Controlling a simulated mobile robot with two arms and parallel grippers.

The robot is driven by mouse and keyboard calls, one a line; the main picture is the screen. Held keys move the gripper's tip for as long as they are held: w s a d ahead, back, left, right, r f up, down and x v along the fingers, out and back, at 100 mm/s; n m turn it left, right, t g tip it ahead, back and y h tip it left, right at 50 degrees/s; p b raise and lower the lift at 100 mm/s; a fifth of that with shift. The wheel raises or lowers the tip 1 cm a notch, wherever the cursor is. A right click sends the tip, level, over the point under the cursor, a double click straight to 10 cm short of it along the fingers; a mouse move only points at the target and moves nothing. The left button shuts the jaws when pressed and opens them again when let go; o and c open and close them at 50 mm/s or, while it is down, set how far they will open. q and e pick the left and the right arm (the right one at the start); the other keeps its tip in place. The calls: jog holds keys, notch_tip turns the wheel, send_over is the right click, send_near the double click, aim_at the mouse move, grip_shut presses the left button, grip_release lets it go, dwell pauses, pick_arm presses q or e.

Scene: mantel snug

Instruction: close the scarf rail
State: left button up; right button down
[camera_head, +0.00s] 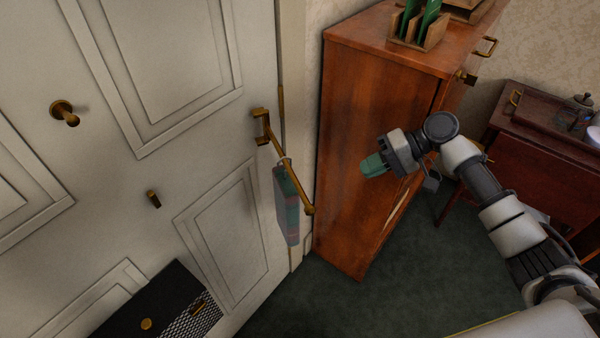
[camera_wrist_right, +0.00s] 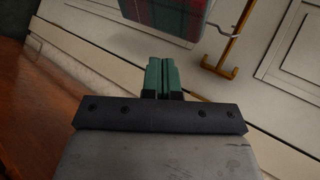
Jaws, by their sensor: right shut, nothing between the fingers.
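The scarf rail is a brass bar (camera_head: 289,172) on a bracket fixed to the white panelled door (camera_head: 110,175). It stands swung out from the door. A green and red plaid scarf (camera_head: 287,207) hangs from it. In the right wrist view the rail (camera_wrist_right: 233,42) is at the upper right, and the scarf (camera_wrist_right: 168,15) at the top. My right gripper (camera_head: 371,166) is shut and empty, in front of the wooden cabinet's side, to the right of the rail and apart from it. Its green fingertips (camera_wrist_right: 162,75) are together below the scarf in the right wrist view. My left gripper is out of view.
The tall wooden cabinet (camera_head: 365,120) stands right of the door, with a wooden holder (camera_head: 420,32) on top. A dark side table (camera_head: 545,130) with a tray is at the right. A black box with a mesh side (camera_head: 160,305) is at the door's lower part. Green carpet (camera_head: 300,295) lies clear below.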

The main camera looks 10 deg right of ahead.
jog(key=s+a+r+n+g, duration=0.2)
jog(key=s+r+n+g, duration=0.15)
jog(key=r, duration=0.75)
jog(key=a+r+p+x, duration=0.1)
jog(key=p+x, duration=0.2)
jog(key=x, duration=1)
jog(key=shift+a+y, duration=0.3)
jog(key=shift+y, duration=0.1)
jog(key=shift+r+p, duration=0.1)
jog(key=shift+p, duration=0.2)
